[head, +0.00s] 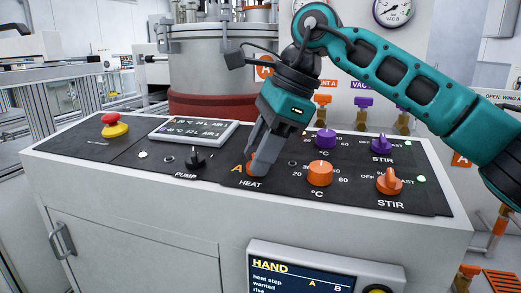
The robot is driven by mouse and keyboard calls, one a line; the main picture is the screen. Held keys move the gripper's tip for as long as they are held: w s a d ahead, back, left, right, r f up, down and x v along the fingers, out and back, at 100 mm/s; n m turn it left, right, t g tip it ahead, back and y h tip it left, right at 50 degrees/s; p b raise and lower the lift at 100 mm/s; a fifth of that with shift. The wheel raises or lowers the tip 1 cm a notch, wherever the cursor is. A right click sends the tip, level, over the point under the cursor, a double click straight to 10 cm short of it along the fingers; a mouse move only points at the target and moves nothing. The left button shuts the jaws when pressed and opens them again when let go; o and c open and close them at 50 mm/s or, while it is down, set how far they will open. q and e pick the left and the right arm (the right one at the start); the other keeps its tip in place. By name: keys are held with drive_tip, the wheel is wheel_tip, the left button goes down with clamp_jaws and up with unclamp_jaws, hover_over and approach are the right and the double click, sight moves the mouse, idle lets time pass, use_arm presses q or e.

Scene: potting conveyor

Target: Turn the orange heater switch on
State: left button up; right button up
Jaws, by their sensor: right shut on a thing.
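The orange heater switch (251,168) is on the black control panel (140,172), just above the HEAT label and beside an orange letter A. Only a small part of it shows, because my right gripper (256,168) covers most of it. My right gripper comes down from above, with its grey fingers shut on the switch. Which way the switch points cannot be told. My left gripper is not in view.
An orange temperature knob (320,173) and a purple knob (325,139) stand close to the right. Orange (389,182) and purple (381,145) STIR switches are farther right. A black PUMP switch (195,157) and a red emergency button (112,124) lie left.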

idle(0.3)
drive_tip(key=shift+m+b, duration=0.35)
drive_tip(key=shift+m, duration=0.05)
drive_tip(key=shift+s+f+m+t+b, duration=0.1)
drive_tip(key=shift+f+m+t+b, duration=0.05)
drive_tip(key=shift+m+t+b, duration=0.75)
drive_tip(key=shift+s+m+b, duration=0.1)
drive_tip(key=shift+m+b, duration=0.4)
drive_tip(key=shift+m, duration=0.5)
drive_tip(key=m+t+b, duration=0.2)
drive_tip(key=m+b, duration=0.1)
drive_tip(key=m, duration=0.1)
drive_tip(key=shift+s+h, duration=0.1)
drive_tip(key=shift+h, duration=0.3)
drive_tip(key=shift+a+m+t+h+b, duration=0.15)
drive_tip(key=shift+m+t+b, duration=0.2)
drive_tip(key=shift+m, duration=0.4)
drive_tip(key=shift+d+m+t+h+b, duration=0.15)
drive_tip(key=shift+m+t+b, duration=0.2)
drive_tip(key=shift+m, duration=0.4)
drive_tip(key=shift+a, duration=0.1)
